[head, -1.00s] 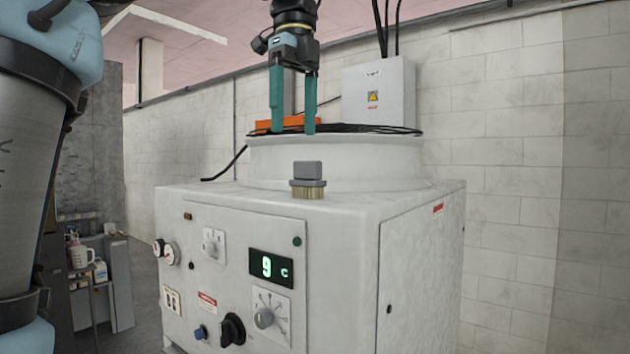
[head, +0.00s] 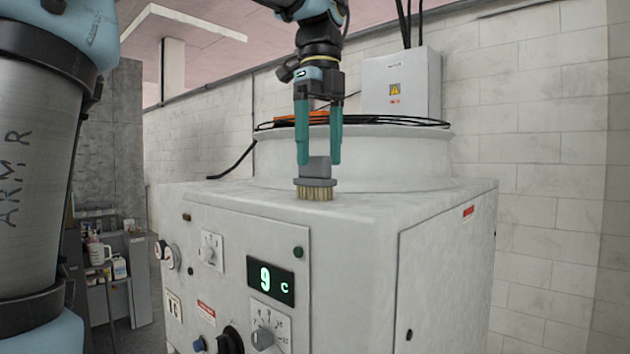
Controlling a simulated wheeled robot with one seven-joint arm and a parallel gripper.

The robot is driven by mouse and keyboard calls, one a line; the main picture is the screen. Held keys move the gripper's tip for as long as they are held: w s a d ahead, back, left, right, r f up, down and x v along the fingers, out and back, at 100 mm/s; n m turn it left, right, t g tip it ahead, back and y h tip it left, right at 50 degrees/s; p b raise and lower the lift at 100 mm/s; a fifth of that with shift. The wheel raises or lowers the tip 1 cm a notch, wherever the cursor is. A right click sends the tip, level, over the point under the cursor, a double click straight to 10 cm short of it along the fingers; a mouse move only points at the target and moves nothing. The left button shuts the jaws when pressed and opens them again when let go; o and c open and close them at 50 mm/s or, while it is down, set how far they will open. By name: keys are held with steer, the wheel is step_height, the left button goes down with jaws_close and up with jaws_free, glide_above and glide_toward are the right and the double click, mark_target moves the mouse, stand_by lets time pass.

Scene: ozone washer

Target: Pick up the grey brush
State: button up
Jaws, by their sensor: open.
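The grey brush (head: 315,183) stands bristles down on the white top of the washer (head: 360,207), near its front edge. It has a grey block handle and tan bristles. My gripper (head: 319,163) points straight down over the brush with its two teal fingers apart. The fingertips are at the height of the brush handle, one on each side of it in the picture. I cannot tell whether either finger touches the handle.
A round white drum (head: 390,160) rises behind the brush, with black cables and an orange thing (head: 300,118) on top. A grey electrical box (head: 400,85) is on the wall behind. The washer top is clear to the right of the brush. A shelf with bottles (head: 105,265) stands at the left.

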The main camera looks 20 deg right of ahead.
mark_target(314, 178)
steer(key=f, duration=0.2)
steer(key=a+f+p, duration=0.1)
steer(key=f, duration=0.1)
steer(key=shift+f, duration=0.45)
jaws_close()
stand_by(0.3)
